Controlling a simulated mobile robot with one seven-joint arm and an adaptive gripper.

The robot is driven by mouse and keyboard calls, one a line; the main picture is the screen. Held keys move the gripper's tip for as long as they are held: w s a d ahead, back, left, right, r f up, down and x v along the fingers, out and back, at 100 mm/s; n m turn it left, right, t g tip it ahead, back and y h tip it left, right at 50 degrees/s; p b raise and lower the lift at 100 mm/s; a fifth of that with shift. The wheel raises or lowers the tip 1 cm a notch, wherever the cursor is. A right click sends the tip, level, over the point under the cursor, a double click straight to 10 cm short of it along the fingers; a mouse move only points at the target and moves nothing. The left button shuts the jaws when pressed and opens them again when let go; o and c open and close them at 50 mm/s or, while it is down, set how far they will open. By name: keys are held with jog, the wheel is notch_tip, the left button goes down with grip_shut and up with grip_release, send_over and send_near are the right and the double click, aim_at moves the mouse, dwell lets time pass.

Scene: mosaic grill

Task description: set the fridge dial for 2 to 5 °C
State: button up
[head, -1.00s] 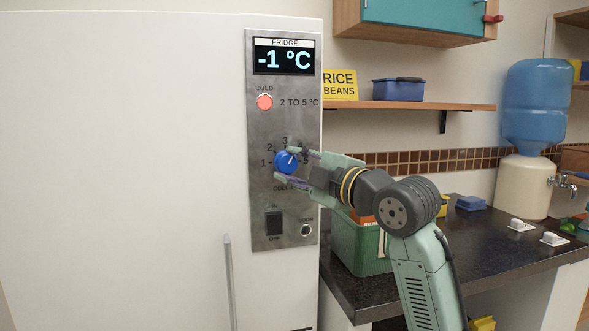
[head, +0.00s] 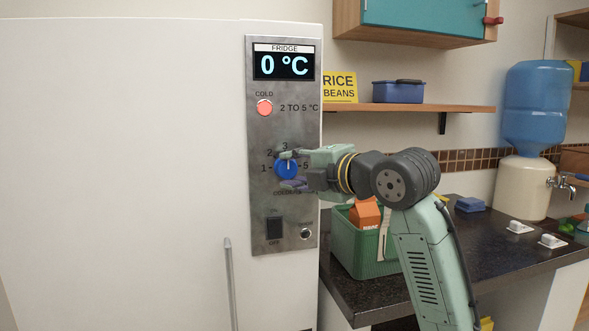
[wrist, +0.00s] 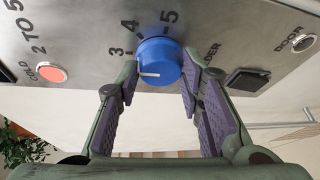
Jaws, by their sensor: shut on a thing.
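The blue fridge dial (head: 286,169) sits on the grey metal panel, with numbers around its upper side. Its white pointer mark shows in the wrist view (wrist: 158,62), lying toward the 3. My gripper (head: 288,171) is shut on the dial, one finger above it and one below in the head view. In the wrist view the purple-padded fingers (wrist: 162,68) stand on either side of it. The fridge display (head: 284,65) reads 0 °C. The round red light (head: 264,107) beside "2 TO 5 °C" looks lit. Part of the lettering below the dial is hidden by my finger.
A vertical door handle (head: 230,285) is at lower left. A green basket (head: 350,245) with an orange carton (head: 365,215) stands on the dark counter under my arm.

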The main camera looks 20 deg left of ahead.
jog(key=o, duration=1.2)
jog(key=shift+c, duration=0.2)
jog(key=v, duration=1.2)
